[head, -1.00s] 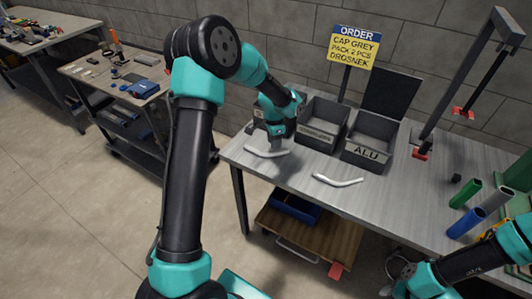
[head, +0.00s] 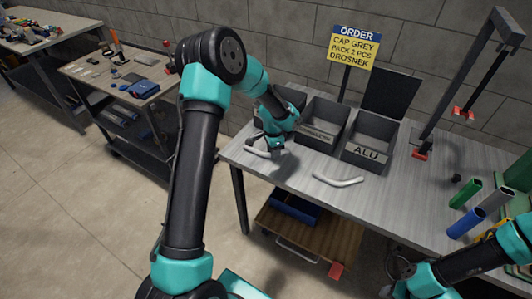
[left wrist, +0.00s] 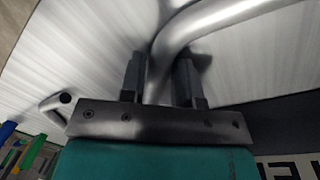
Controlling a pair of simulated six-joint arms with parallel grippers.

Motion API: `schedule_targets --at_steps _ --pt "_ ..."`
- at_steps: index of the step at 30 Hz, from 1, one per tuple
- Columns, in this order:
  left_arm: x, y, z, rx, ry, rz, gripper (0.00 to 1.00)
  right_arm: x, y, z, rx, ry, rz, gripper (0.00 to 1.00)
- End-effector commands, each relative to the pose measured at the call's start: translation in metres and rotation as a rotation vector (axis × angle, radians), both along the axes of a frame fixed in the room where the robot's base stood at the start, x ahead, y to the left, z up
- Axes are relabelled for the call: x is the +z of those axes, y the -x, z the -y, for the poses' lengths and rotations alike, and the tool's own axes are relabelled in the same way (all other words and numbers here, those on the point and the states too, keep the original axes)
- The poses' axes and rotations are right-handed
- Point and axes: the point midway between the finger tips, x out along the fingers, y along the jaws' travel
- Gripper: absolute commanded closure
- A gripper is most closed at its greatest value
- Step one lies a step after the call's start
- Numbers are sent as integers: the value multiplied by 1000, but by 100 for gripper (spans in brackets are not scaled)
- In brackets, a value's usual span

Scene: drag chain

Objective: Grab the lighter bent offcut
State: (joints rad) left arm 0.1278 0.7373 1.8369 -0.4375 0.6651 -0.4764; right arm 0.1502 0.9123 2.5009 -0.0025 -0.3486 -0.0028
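Two pale metal bent offcuts lie on the grey workbench. The left bent offcut (head: 262,154) is at the bench's left end, partly hidden by my left gripper (head: 270,146). The right bent offcut (head: 338,181) lies apart, near the front edge. In the left wrist view the fingers of my left gripper (left wrist: 160,75) straddle the left offcut (left wrist: 210,20), its tube running between them. I cannot tell whether they press on it. The right offcut (left wrist: 55,105) also shows there, with a dark hollow end. My right gripper (head: 402,284) is only partly seen at the lower right.
Grey bins stand behind the offcuts, among them the ALU bin (head: 367,140). An order sign (head: 355,47) rises behind them. Green and blue tubes (head: 466,205) stand at the right. The bench (head: 310,165) is clear between the two offcuts.

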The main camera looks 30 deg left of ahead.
Motion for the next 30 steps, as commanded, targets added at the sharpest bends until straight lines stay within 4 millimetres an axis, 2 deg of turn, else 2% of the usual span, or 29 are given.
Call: schedule_targets --at_steps 8,15,18,26,30 --pt "0 0 0 0 0 0 70 0 0 0 0 0 0 57" --pt "0 0 0 0 0 0 93 0 0 0 0 0 0 57" --pt "0 0 0 0 0 0 100 0 0 0 0 0 0 57" --pt "2 0 0 0 0 0 100 0 0 0 0 0 0 57" --pt "9 0 0 0 0 1 100 0 0 0 0 0 0 57"
